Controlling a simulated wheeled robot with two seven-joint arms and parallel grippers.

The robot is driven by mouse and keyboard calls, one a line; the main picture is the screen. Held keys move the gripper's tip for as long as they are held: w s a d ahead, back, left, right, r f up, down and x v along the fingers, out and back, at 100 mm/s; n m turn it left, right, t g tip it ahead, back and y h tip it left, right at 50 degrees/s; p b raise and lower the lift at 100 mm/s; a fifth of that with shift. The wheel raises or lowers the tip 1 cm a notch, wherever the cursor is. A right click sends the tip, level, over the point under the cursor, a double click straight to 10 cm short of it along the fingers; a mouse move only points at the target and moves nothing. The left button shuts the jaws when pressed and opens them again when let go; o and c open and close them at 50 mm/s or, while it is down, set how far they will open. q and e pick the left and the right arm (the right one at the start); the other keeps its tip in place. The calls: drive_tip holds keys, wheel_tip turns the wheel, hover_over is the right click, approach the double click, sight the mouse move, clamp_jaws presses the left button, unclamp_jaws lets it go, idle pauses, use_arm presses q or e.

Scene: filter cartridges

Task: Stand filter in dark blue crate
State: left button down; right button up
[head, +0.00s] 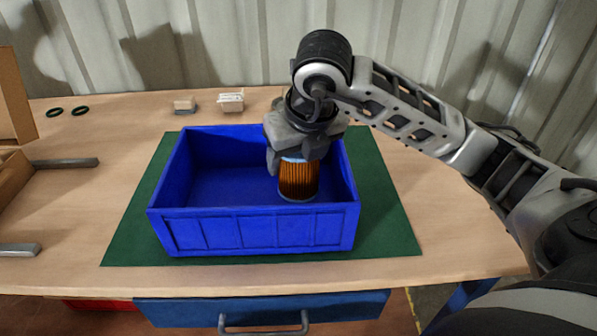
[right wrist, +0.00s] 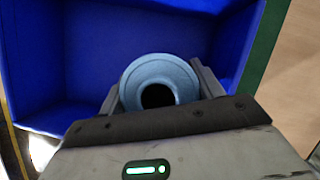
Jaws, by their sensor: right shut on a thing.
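The filter (head: 298,181) is an upright cylinder with orange-brown pleats and a pale end at the bottom. In the right wrist view its blue-grey ring-shaped end cap (right wrist: 160,82) shows a dark central hole. My right gripper (head: 290,158) is shut on the filter near its top. It holds the filter inside the right part of the dark blue crate (head: 255,232), whose wall also shows in the right wrist view (right wrist: 45,50). I cannot tell whether the filter's bottom touches the crate floor. My left gripper is not in view.
The crate stands on a green mat (head: 390,225) on a wooden table. Two black rings (head: 67,111), a small block (head: 184,105) and a white part (head: 230,101) lie at the back. A cardboard box (head: 12,180) and grey bars (head: 65,163) are at the left. The left crate floor is clear.

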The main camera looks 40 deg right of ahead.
sight(299, 170)
drive_tip(key=f, duration=0.3)
drive_tip(key=shift+d+f, duration=0.2)
drive_tip(key=shift+f, duration=0.15)
drive_tip(key=o, duration=1.2)
